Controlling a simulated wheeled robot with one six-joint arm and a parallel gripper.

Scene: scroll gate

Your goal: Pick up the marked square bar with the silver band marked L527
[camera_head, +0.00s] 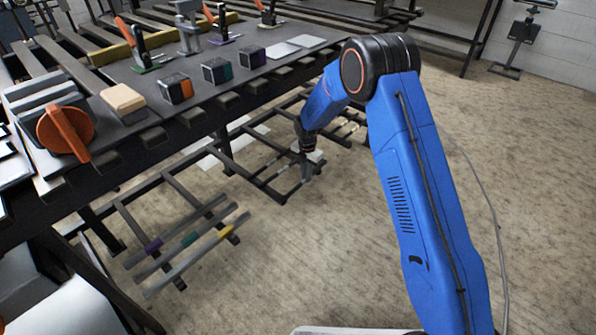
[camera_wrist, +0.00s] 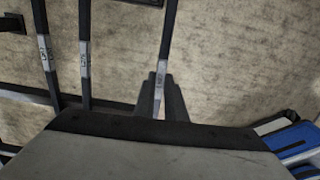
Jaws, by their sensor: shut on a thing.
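In the wrist view my gripper (camera_wrist: 160,96) is shut on a dark bar (camera_wrist: 169,32) with a silver band (camera_wrist: 161,74). The fingers close around the bar at the band's lower end. Small dark writing shows on the band, but I cannot read it surely. Two similar dark bars with silver bands, a middle one (camera_wrist: 84,57) and a far left one (camera_wrist: 43,50), lie to its left, apart from the fingers. In the head view my gripper (camera_head: 307,172) is low beside the bench, at the under-rack; the held bar is hard to make out there.
Bars with purple, teal and yellow bands (camera_head: 190,240) lie on the lower rack (camera_head: 128,218). The bench (camera_head: 150,125) above carries several banded blocks (camera_head: 217,72) and an orange-handled device (camera_head: 66,130). The floor (camera_head: 290,270) right of the rack is clear.

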